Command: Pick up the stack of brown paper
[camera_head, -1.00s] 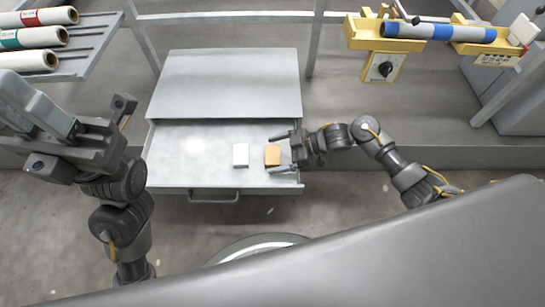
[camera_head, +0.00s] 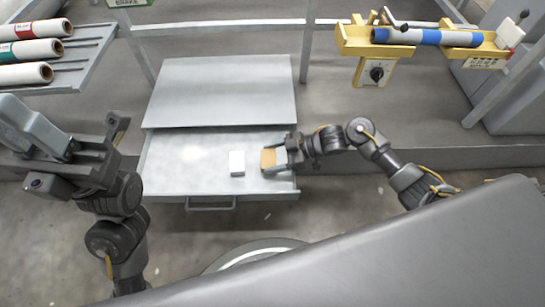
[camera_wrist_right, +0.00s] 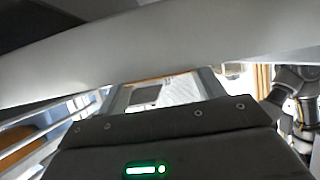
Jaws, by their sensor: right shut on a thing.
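The stack of brown paper (camera_head: 267,158) lies in the right part of an open grey drawer (camera_head: 190,170). My right gripper (camera_head: 276,158) reaches in from the right and is shut on the brown stack, with one finger at its far side and one at its near side. The fingers and palm hide its right part. Whether the stack touches the drawer floor cannot be told. My left gripper (camera_head: 65,165) is off to the left, away from the drawer, and its jaws are not clear. In the right wrist view my own gripper body covers much of the picture, and the stack is not clearly seen.
A white stack (camera_head: 237,163) lies just left of the brown one. The grey cabinet top (camera_head: 222,92) is behind the drawer. Rolls (camera_head: 32,52) lie on a rack at upper left. A yellow holder (camera_head: 365,45) carries a blue and grey roll (camera_head: 420,36) at upper right.

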